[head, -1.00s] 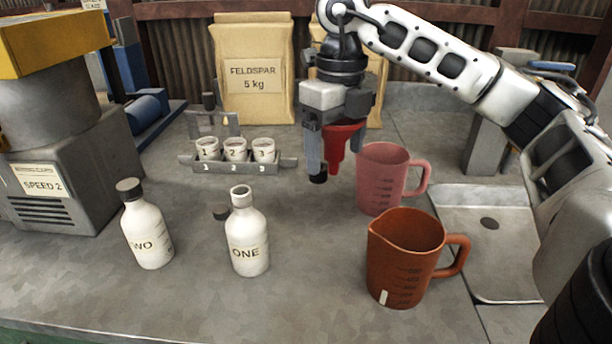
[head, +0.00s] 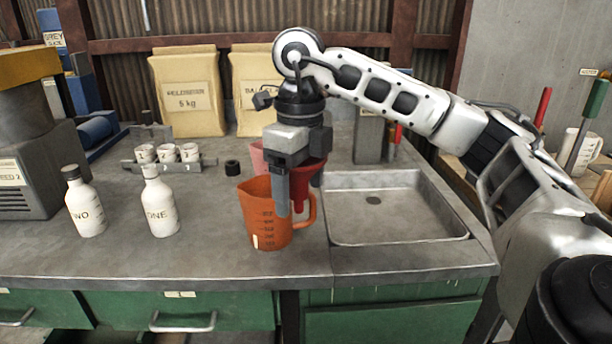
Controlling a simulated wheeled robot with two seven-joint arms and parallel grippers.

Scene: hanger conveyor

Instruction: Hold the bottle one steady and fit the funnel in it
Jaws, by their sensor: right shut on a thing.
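Bottle one (head: 160,205) is a white bottle with an open neck, standing upright on the bench left of centre, labelled ONE. The red funnel (head: 308,168) is held in my right gripper (head: 299,186), spout down, with one finger in front of it. The gripper and funnel are in the air over or near the orange jug, well to the right of bottle one. The spout is clear of the bottle. My left gripper is out of view, and nothing holds bottle one.
Capped bottle two (head: 85,207) stands left of bottle one. The orange jug (head: 262,222) stands below my right gripper, a pink jug (head: 257,158) behind it. A black ring-like piece (head: 232,168) and a cup rack (head: 201,164) are farther back. A sink (head: 400,225) is at right.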

